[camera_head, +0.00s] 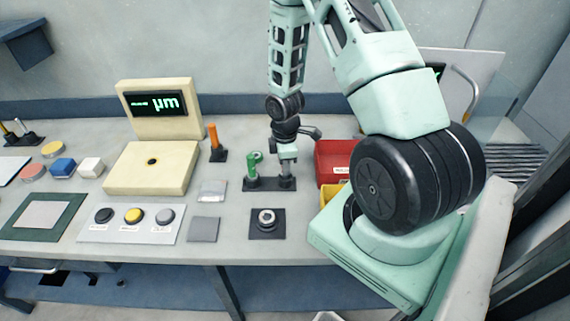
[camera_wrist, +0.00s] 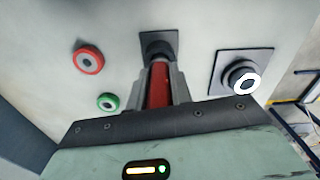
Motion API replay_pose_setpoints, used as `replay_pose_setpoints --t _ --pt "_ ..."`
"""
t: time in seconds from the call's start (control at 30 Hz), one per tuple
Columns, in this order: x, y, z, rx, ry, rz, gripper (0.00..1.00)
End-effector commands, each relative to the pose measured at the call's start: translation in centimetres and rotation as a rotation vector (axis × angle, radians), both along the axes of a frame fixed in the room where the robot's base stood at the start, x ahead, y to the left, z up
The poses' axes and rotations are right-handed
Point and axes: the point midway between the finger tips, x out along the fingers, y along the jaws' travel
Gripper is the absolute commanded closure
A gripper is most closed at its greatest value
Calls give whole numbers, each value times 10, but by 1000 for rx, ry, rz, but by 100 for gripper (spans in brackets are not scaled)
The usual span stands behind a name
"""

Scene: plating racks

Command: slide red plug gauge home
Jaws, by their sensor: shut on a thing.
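In the wrist view my gripper (camera_wrist: 160,68) is shut on the red plug gauge (camera_wrist: 158,88), a red handle between the two grey fingers. Its far end points at a dark block (camera_wrist: 158,43); whether it touches or enters it I cannot tell. In the head view my gripper (camera_head: 287,173) points down at the right end of a dark stand (camera_head: 267,184), and the red gauge is not distinguishable there. A green-handled gauge (camera_head: 254,163) stands at the left end of this stand. A ring on a dark square plate (camera_head: 257,236) lies in front; the plate also shows in the wrist view (camera_wrist: 221,70).
A red bin (camera_head: 331,150) and a yellow bin (camera_head: 328,193) stand right of my gripper, partly behind my arm. An orange-handled gauge (camera_head: 215,132) and a cream gauge unit (camera_head: 150,180) stand left. The wrist view shows a red ring (camera_wrist: 88,58) and a green ring (camera_wrist: 107,102).

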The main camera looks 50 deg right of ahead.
Motion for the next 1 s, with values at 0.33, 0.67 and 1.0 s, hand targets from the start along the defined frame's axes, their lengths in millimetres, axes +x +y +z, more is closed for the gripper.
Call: replay_pose_setpoints --t 0.33,0.67,1.0 --pt "0 0 -7 0 0 0 99" --pt "0 0 -12 0 0 0 99" --pt "0 0 -15 -1 -1 0 54"
